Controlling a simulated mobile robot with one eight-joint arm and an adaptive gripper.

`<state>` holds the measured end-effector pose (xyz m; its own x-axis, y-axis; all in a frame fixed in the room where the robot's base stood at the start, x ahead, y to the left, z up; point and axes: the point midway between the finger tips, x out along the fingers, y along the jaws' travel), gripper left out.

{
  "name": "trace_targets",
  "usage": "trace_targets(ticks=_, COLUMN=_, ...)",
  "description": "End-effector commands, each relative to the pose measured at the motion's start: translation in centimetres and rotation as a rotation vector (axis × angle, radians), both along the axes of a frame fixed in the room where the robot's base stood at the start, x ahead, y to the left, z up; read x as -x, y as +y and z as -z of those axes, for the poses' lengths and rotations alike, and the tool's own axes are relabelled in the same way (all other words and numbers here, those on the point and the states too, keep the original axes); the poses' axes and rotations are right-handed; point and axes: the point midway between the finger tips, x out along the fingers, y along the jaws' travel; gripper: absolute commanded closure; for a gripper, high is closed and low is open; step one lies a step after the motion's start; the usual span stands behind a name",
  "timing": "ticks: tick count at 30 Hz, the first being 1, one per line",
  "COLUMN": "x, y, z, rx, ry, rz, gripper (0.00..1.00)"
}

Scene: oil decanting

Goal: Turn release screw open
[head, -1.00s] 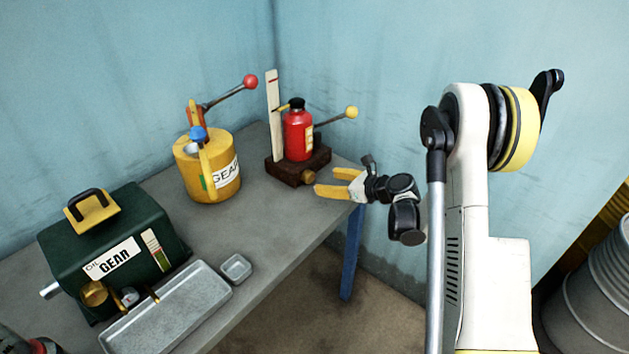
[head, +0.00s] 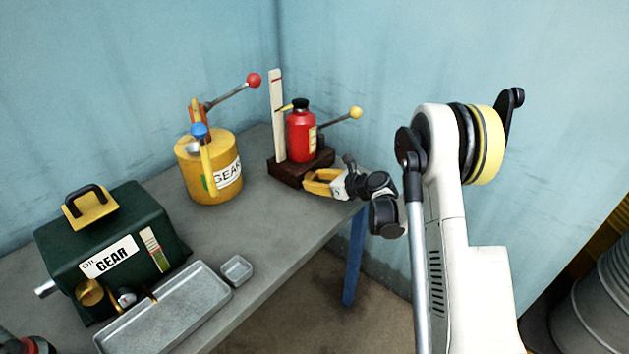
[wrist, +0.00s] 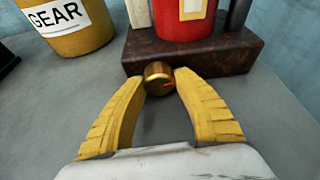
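The red bottle jack (head: 301,136) stands on a dark brown base (head: 289,172) at the back right of the table. The release screw (wrist: 159,78) is a round brass knob low on the front of that base. In the wrist view, my gripper (wrist: 160,80) has one yellow finger on each side of the knob, and both tips appear to touch it. In the head view, my gripper (head: 307,181) is at the base's front right side and its fingers hide the knob. I cannot see which way the screw is turned.
A yellow GEAR can (head: 212,170) with a red-tipped lever stands left of the jack. A green gear-oil box (head: 122,227), a metal tray (head: 170,312) and a small dish (head: 236,270) are nearer. The jack's yellow-tipped lever (head: 355,113) rises above my gripper. The table's middle is clear.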

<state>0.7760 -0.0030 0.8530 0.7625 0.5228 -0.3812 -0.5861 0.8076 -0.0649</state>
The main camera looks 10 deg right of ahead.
Motion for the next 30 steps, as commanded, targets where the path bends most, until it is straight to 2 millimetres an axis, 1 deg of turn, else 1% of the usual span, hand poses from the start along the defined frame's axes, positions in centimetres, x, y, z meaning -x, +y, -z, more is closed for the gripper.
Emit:
trace_targets(ticks=7, x=-0.03, y=0.00, z=0.07, rx=-0.022, ry=0.016, rz=-0.002, gripper=0.93)
trace_targets(ticks=12, x=-0.10, y=-0.09, z=0.19, rx=-0.167, ry=0.121, rz=0.000, gripper=0.93)
trace_targets(ticks=15, x=-0.09, y=-0.01, z=0.09, rx=-0.212, ry=0.154, rz=-0.001, gripper=0.93)
trace_targets(ticks=23, x=-0.07, y=0.03, z=0.01, rx=-0.217, ry=0.157, rz=-0.001, gripper=0.93)
trace_targets(ticks=24, x=-0.07, y=0.03, z=0.01, rx=-0.217, ry=0.157, rz=-0.001, gripper=0.51)
trace_targets(ticks=25, x=-0.07, y=0.03, z=0.01, rx=-0.217, ry=0.157, rz=-0.001, gripper=0.42)
trace_targets(ticks=26, x=-0.07, y=0.03, z=0.01, rx=-0.216, ry=0.157, rz=-0.001, gripper=0.39)
trace_targets(ticks=30, x=-0.05, y=0.01, z=0.01, rx=-0.216, ry=0.156, rz=0.000, gripper=0.39)
